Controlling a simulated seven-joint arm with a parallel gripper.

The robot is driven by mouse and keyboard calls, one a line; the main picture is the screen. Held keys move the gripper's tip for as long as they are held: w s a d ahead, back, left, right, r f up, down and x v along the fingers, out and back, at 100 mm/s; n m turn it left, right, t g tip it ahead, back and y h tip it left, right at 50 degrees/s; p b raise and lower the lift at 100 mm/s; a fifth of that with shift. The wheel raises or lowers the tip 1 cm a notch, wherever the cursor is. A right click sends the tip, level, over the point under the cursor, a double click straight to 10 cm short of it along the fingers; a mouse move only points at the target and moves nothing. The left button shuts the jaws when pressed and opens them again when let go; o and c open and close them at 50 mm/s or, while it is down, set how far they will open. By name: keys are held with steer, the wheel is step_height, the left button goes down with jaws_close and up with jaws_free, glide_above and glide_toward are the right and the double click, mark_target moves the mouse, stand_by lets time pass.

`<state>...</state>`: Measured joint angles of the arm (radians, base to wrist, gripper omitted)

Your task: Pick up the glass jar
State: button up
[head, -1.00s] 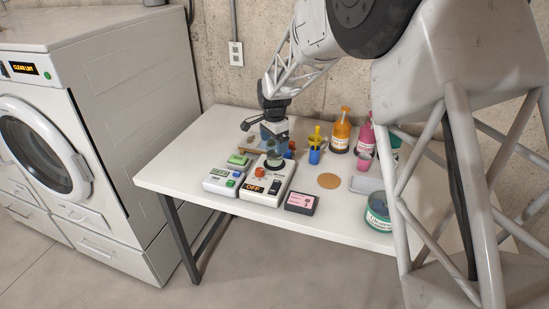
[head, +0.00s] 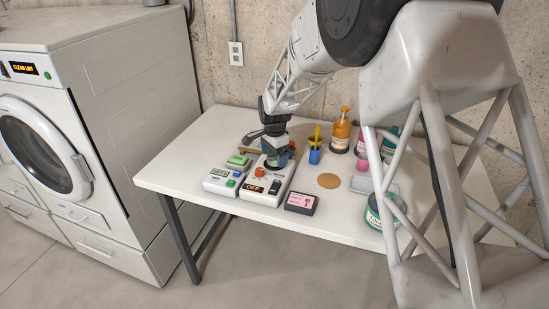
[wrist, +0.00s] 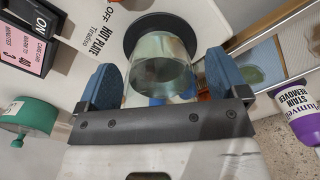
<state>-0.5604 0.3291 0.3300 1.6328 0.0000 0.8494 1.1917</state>
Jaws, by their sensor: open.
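The glass jar (wrist: 162,55) is clear with a greenish tint and stands on the round dark plate of the white hot plate (wrist: 92,45). In the wrist view my gripper (wrist: 162,75) is open, with one blue finger on each side of the jar. I cannot tell whether either finger touches the glass. In the head view my gripper (head: 277,157) is low over the back of the hot plate (head: 261,191) and hides most of the jar.
A white device (head: 221,182) stands left of the hot plate and a dark pink-labelled box (head: 301,203) to its right. Behind are a blue cup (head: 314,156) and an orange bottle (head: 340,133). A cork disc (head: 329,181) lies flat. The front left tabletop is clear.

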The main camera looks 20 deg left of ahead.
steer(key=c, duration=1.1)
steer(key=shift+r, duration=0.35)
steer(key=shift+r, duration=1.3)
steer(key=shift+s+d+r, duration=0.1)
steer(key=shift+r, duration=0.1)
steer(key=shift+s+d+r, duration=0.25)
steer(key=shift+s+d, duration=1.1)
steer(key=shift+s, duration=0.85)
steer(key=shift+s+d+r, duration=0.2)
steer(key=shift+s+d, duration=1.1)
steer(key=shift+s, duration=0.9)
steer(key=shift+s+d+r, duration=0.25)
steer(key=shift+s+d, duration=1.1)
steer(key=shift+s, duration=0.85)
steer(key=shift+s, duration=0.1)
